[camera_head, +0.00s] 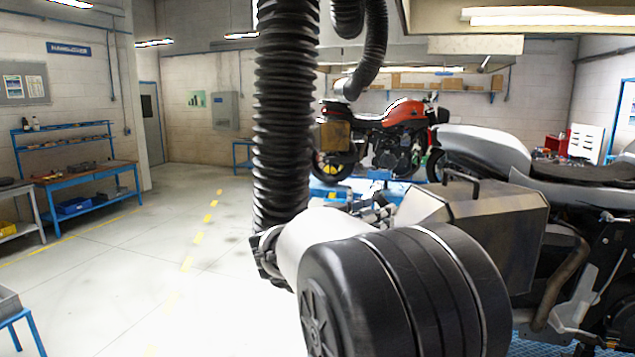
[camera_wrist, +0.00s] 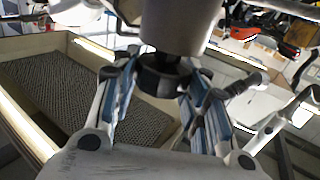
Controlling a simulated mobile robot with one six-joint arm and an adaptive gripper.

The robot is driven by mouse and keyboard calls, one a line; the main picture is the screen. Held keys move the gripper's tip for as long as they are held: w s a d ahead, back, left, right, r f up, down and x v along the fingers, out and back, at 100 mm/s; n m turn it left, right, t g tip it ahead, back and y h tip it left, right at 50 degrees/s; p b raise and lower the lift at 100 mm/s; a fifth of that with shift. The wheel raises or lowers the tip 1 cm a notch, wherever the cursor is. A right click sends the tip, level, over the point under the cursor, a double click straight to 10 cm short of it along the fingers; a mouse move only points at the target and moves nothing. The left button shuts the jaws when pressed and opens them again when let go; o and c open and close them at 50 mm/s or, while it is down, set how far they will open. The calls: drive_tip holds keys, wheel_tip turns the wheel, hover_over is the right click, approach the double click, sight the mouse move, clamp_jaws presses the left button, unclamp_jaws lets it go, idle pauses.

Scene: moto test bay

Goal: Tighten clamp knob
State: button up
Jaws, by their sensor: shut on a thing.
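In the wrist view my gripper (camera_wrist: 163,88) has its blue-padded fingers closed in on both sides of a black round knob (camera_wrist: 160,72). The knob sits at the lower end of a thick grey cylinder (camera_wrist: 182,22), which fills the top middle of that view. The exact contact of the pads on the knob is partly hidden by the finger links. In the head view my large arm joint covers the front, and the knob cannot be made out there.
A black corrugated hose (camera_head: 284,120) hangs down beside my arm. A grey motorcycle (camera_head: 490,150) stands close at the right; an orange one (camera_head: 400,112) stands behind. A blue workbench (camera_head: 95,178) is at the left. The floor between is clear. A mesh-floored tray (camera_wrist: 70,95) shows in the wrist view.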

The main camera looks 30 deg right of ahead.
drive_tip(key=m+g+p, duration=0.2)
drive_tip(key=g+p, duration=0.1)
drive_tip(key=p, duration=0.1)
drive_tip(key=m+g+p, duration=0.2)
drive_tip(key=g+p, duration=0.2)
drive_tip(key=shift+w+r+m, duration=0.1)
drive_tip(key=shift+r+m, duration=0.1)
drive_tip(key=shift+m, duration=0.1)
drive_tip(key=m+g+p, duration=0.1)
drive_tip(key=g+p, duration=0.1)
drive_tip(key=m+g+y+p, duration=0.1)
drive_tip(key=m+g+p, duration=0.1)
drive_tip(key=shift+f+g+y+p, duration=0.15)
drive_tip(key=shift+g+y+p, duration=0.15)
drive_tip(key=shift+f+g, duration=0.1)
drive_tip(key=shift+g, duration=0.2)
drive_tip(key=o, duration=1)
drive_tip(key=shift+d, duration=0.1)
drive_tip(key=shift+c, duration=0.2)
drive_tip(key=shift+o, duration=0.2)
drive_tip(key=v, duration=0.7)
drive_tip(key=shift+a, duration=0.3)
